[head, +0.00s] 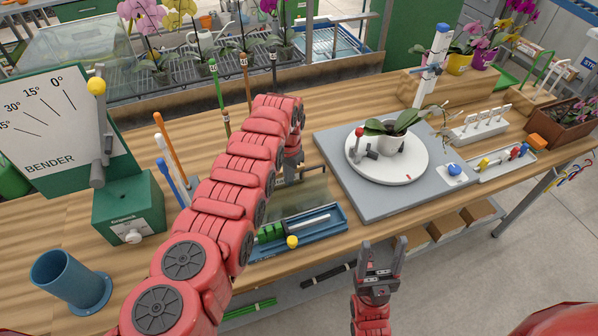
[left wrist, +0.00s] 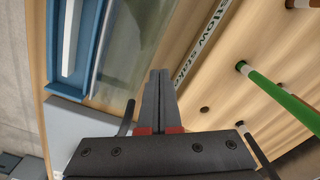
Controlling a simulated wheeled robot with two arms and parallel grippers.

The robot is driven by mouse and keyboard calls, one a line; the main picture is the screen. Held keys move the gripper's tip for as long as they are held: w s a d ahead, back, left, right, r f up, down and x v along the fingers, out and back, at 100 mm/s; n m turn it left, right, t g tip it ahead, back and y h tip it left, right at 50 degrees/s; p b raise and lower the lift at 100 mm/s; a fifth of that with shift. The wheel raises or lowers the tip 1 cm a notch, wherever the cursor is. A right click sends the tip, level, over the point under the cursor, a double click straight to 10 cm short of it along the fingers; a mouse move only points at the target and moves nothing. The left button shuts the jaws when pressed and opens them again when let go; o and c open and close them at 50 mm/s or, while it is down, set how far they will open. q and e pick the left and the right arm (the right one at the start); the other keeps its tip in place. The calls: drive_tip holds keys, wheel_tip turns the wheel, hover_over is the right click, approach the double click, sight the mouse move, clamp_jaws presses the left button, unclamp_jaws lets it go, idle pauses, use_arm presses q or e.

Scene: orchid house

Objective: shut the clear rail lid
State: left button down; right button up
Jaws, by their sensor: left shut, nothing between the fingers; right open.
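The clear lid (head: 300,197) rises behind the blue tray (head: 336,223) in the head view and looks open. A pale rod and green pieces lie in the tray. In the left wrist view the lid (left wrist: 132,45) is a see-through sheet beside the blue tray (left wrist: 52,45). My left gripper (head: 291,177) is shut and empty, just behind the lid; my arm hides part of this area. Its closed fingers (left wrist: 159,75) show close to the lid's edge; I cannot tell if they touch. My right gripper (head: 383,243) is open and empty, in front of the bench.
A grey board with a white turntable (head: 405,172) and potted orchid stands right of the tray. Upright coloured sticks (head: 216,90) stand behind my left arm. The green bender (head: 128,210) and a blue cylinder (head: 70,280) are at left. A yellow ball (head: 292,242) is at the tray's front.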

use_arm(q)
drive_tip(key=shift+s+d+p, duration=0.15)
drive_tip(key=shift+s+p, duration=0.4)
drive_tip(key=shift+p, duration=1.55)
drive_tip(key=shift+s+d+f+p, duration=0.1)
drive_tip(key=shift+s+p, duration=0.3)
drive_tip(key=shift+p, duration=0.7)
